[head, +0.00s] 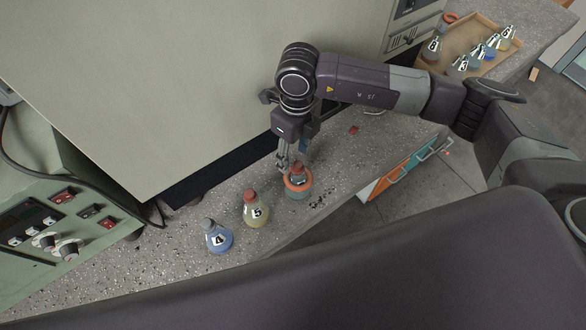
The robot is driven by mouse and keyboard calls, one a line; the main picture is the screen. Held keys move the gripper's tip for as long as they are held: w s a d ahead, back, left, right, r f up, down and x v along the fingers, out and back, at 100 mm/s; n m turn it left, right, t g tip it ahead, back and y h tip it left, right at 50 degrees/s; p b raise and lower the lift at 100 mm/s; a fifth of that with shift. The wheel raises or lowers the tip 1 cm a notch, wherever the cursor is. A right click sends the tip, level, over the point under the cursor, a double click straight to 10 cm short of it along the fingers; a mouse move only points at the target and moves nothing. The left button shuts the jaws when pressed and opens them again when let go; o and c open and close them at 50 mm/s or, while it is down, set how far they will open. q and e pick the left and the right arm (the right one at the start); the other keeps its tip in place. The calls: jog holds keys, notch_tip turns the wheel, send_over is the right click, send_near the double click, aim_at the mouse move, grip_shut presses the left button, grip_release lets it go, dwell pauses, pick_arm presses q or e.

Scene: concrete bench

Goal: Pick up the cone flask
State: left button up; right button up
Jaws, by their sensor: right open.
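Three cone flasks stand in a row on the speckled bench. The flask at the right end (298,184) has a red cap and an orange ring around it. The middle flask (256,211) holds yellowish liquid, has a red cap and is labelled 5. The left flask (219,238) holds blue liquid, has a pale cap and is labelled 4. My right gripper (293,164) points down at the neck of the ringed flask, with its fingers open around or just beside the cap; I cannot tell whether they touch. My left gripper is not in view.
A large grey-green cabinet (150,90) stands close behind the flasks. A control box (60,220) with knobs is at the left. A wooden tray (478,22) with several labelled flasks is at the far right. The bench's front edge runs close by the flasks.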

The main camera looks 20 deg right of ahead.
aim_at(298, 170)
jog(key=shift+w+d+r, duration=0.1)
jog(key=shift+w+d, duration=0.15)
jog(key=shift+d, duration=0.35)
jog(key=f+p, duration=0.1)
jog(key=f, duration=0.2)
jog(key=shift+s+p, duration=0.4)
jog(key=f, duration=0.1)
jog(key=f+p, duration=0.1)
jog(key=f, duration=0.2)
jog(key=shift+s+a+f, duration=0.1)
jog(key=shift+s, duration=0.2)
jog(key=shift+w+f, duration=0.1)
jog(key=shift+f, duration=0.05)
jog(key=c, duration=0.8)
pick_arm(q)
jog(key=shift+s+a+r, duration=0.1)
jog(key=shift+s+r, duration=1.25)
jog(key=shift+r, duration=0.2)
pick_arm(e)
grip_shut()
